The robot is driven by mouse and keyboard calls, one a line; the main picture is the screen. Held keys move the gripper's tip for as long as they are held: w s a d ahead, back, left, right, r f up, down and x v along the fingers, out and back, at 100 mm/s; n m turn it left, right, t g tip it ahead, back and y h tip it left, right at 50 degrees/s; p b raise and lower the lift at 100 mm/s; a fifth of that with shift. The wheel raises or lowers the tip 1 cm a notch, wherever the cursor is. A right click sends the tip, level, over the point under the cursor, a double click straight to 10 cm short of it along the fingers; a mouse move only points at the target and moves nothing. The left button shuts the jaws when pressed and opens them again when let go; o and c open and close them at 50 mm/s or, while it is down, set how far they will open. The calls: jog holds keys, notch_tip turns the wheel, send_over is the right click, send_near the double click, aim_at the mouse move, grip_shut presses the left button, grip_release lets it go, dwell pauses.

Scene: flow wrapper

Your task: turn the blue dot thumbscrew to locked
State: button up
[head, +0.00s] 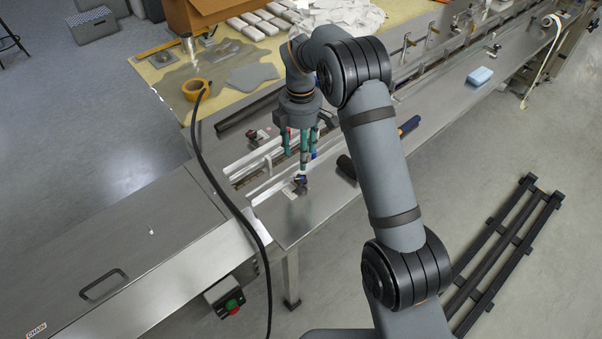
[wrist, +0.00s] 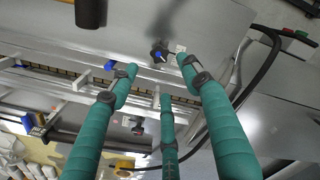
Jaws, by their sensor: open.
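The blue dot thumbscrew is a small dark knob with a blue mark. In the head view the thumbscrew (head: 300,181) stands on the steel deck beside the guide rails, just below my fingertips. In the wrist view the thumbscrew (wrist: 158,54) is at upper middle, beside a small white label (wrist: 180,48). My gripper (head: 303,158) has teal fingers pointing down. In the wrist view the gripper (wrist: 158,74) is open, its fingers spread and empty, with the knob apparently beyond the tips. I cannot tell its exact height above the knob. The label's markings are too small to read.
A second dark thumbscrew with a reddish mark (head: 252,136) sits across the rails. A black cable (head: 207,165) hangs on the left. Pale guide rails (head: 262,186) run close by.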

aim_at(301, 178)
notch_tip(301, 178, down, 10)
jog(key=shift+r+p, duration=0.1)
jog(key=shift+p, duration=0.8)
jog(key=c, duration=0.3)
jog(key=c, duration=0.8)
jog(key=shift+c, duration=0.2)
